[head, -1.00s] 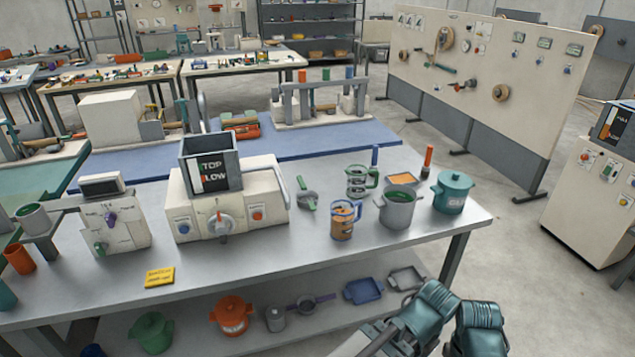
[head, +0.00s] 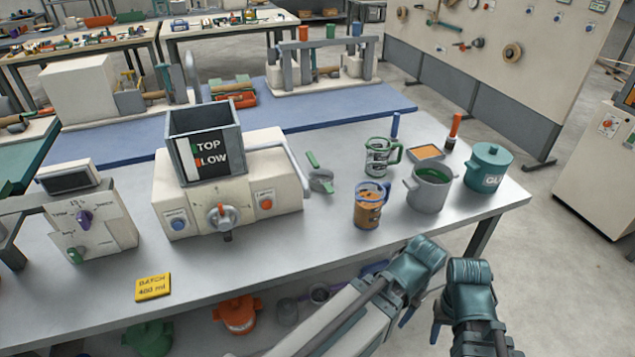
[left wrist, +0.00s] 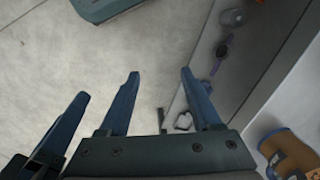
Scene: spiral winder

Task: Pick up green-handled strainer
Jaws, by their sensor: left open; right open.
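The green-handled strainer (head: 320,180) lies on the grey table, between the cream machine with the hopper and the glass jugs. Its green handle points up and to the left, and its grey bowl is nearer me. My right gripper (head: 437,331) is low in the head view, off the table's front edge, with nothing seen in it. My left gripper (left wrist: 160,73) shows two spread, empty blue fingers over the floor in the left wrist view. In the head view its arm reaches toward the table's front edge. Both grippers are well apart from the strainer.
An orange-filled jug (head: 368,208), a clear green-handled jug (head: 380,158), a grey pot (head: 430,188) and a lidded teal pot (head: 488,168) stand right of the strainer. The cream machine (head: 240,185) stands left. The front tabletop is mostly clear around the yellow batch card (head: 153,287).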

